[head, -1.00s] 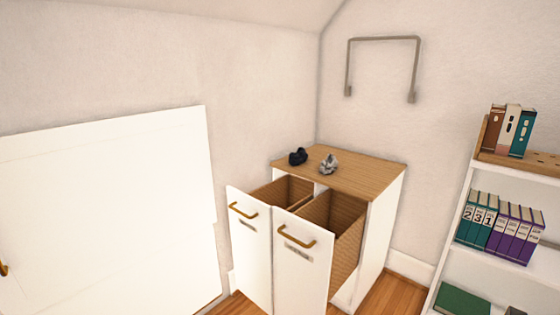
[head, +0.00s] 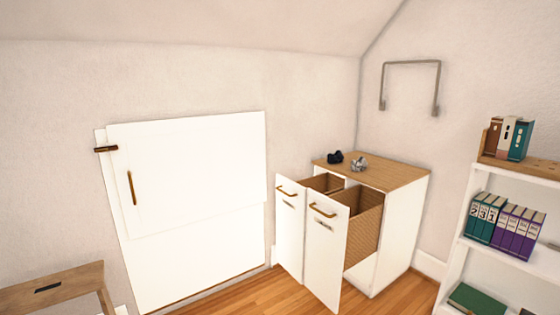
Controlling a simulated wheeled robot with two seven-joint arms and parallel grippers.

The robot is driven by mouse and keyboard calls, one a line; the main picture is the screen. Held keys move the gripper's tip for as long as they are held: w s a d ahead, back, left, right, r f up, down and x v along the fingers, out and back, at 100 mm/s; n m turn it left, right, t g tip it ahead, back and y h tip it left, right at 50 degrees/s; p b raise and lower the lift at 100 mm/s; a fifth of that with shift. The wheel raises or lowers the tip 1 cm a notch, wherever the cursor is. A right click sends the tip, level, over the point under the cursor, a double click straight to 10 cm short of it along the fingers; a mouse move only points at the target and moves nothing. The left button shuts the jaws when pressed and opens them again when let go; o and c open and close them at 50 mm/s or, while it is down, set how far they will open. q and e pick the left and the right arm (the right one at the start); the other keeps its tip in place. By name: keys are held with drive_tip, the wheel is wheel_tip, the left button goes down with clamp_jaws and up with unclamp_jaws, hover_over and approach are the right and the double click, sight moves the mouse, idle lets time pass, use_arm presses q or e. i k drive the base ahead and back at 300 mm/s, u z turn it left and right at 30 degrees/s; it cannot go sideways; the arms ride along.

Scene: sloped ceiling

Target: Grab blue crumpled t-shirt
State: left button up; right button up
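A small dark blue crumpled cloth (head: 335,157) lies on the wooden top of the white cabinet (head: 405,232), near its back left corner. It may be the blue t-shirt, but it is too small to be sure. A grey crumpled cloth (head: 358,164) lies just to its right. Neither of my grippers shows in the head view.
Two tilt-out hampers, a left one (head: 289,225) and a right one (head: 324,246), stand open at the cabinet's front. A bookshelf (head: 476,185) is at right, a wooden stool (head: 50,284) at lower left. A white wall panel (head: 195,190) is at left. Wooden floor (head: 235,298) shows in front.

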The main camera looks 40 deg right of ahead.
sight(338, 156)
drive_tip(key=z, duration=0.25)
drive_tip(key=i, duration=0.65)
drive_tip(key=z, duration=1.15)
drive_tip(key=i, duration=1.35)
drive_tip(key=z, duration=1.3)
